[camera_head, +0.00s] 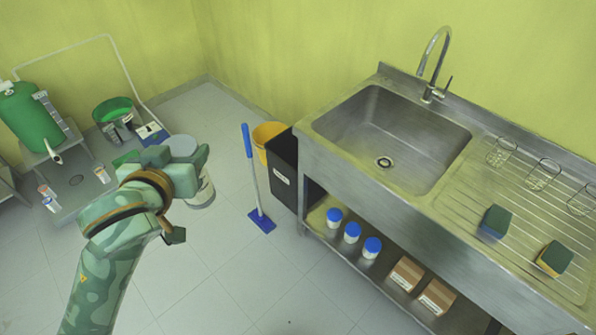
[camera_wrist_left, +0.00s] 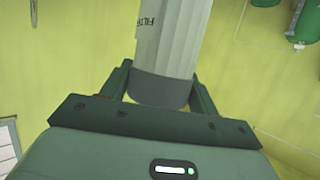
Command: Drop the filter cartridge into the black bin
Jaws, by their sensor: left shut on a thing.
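My left gripper (camera_head: 192,172) is in the left middle of the head view, shut on the filter cartridge (camera_head: 204,192). The cartridge is a pale cylinder held in the air, partly hidden behind the gripper. In the left wrist view the cartridge (camera_wrist_left: 175,40) stands between the two fingers of the left gripper (camera_wrist_left: 160,88), with a dark grey end band and lettering starting "FILTE". The black bin (camera_head: 283,168) stands on the floor against the left end of the sink unit, to the right of the gripper and apart from it. My right gripper is not in view.
A blue mop (camera_head: 256,185) and a yellow bucket (camera_head: 266,136) stand beside the bin. The steel sink unit (camera_head: 330,150) fills the right, with blue-capped jars (camera_head: 352,232) on its lower shelf. A green tank (camera_head: 30,115) and bench are at left.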

